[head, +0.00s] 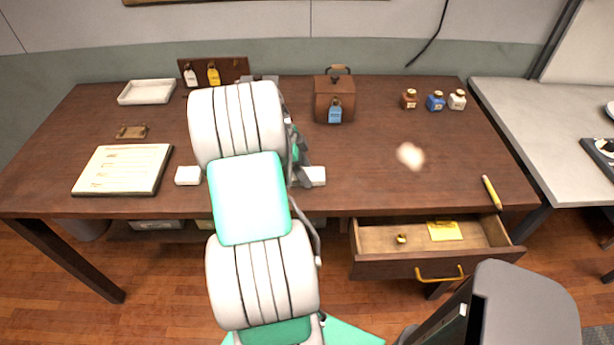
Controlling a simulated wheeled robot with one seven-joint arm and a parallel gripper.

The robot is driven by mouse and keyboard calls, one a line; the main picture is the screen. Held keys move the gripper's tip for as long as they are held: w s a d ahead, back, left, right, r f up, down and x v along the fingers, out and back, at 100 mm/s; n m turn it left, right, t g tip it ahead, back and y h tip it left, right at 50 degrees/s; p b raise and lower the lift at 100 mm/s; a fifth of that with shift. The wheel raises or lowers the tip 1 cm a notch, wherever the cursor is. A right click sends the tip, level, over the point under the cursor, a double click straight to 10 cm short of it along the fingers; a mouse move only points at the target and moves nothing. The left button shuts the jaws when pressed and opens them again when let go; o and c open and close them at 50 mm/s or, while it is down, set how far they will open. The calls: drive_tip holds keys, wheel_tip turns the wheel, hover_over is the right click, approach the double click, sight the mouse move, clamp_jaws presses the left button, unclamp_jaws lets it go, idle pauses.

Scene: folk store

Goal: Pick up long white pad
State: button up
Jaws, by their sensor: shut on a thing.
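A white pad shows on both sides of my arm: its right part (314,176) and, at the left, a white end (188,175) level with it. These look like two ends of one long white pad near the front of the brown desk (400,185); my arm hides the middle. My gripper (299,174) shows only in part, as dark grey parts beside the arm, and is shut on the pad. Whether the pad touches the desk cannot be told.
An open drawer (375,238) juts out at the front right, with a yellow note (445,231) inside. A brown box (334,98) with a blue padlock (335,112) stands behind. Small bottles (436,101) stand at back right.

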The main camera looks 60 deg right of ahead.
sight(312, 175)
drive_tip(key=shift+c, duration=1.2)
drive_tip(key=shift+r+p, duration=0.25)
drive_tip(key=shift+p, duration=0.1)
drive_tip(key=shift+r+b, duration=0.3)
drive_tip(key=r, duration=0.3)
drive_tip(key=shift+a+r+b, duration=0.15)
drive_tip(key=shift+a+b, duration=0.2)
drive_tip(key=s+a+r+b, duration=0.1)
drive_tip(key=s+a+r, duration=0.2)
drive_tip(key=a+r, duration=0.6)
drive_tip(key=a, duration=0.4)
